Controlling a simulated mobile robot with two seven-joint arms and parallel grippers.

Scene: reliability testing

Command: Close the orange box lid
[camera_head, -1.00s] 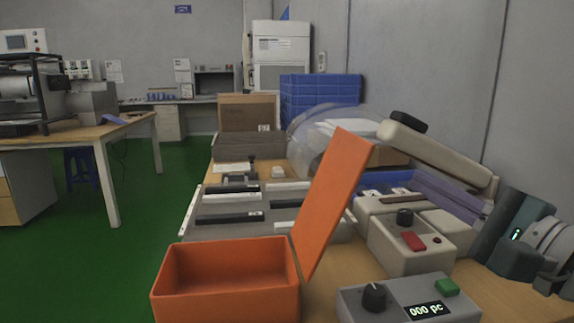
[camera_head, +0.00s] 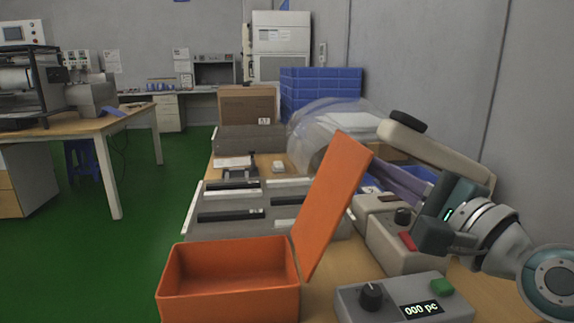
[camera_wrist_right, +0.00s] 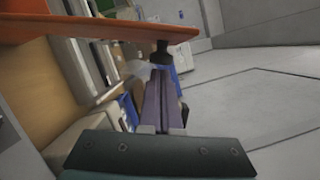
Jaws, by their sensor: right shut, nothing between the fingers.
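The orange box (camera_head: 230,303) stands open and empty-looking at the table's near edge. Its orange lid (camera_head: 330,200) stands up from the box's right side, leaning to the right. My right gripper (camera_head: 428,236) is to the right of the lid, apart from it, above the beige device with a red button. It is shut and empty. In the right wrist view the lid (camera_wrist_right: 90,28) crosses the upper left, and the gripper body (camera_wrist_right: 155,152) fills the bottom. My left gripper is not in view.
A grey counter box (camera_head: 402,302) reading "000 pc" stands right of the orange box. The beige device (camera_head: 390,245) and a sealer with a raised beige arm (camera_head: 430,155) are behind it. Grey trays (camera_head: 240,207) lie behind the box. The wall bounds the right side.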

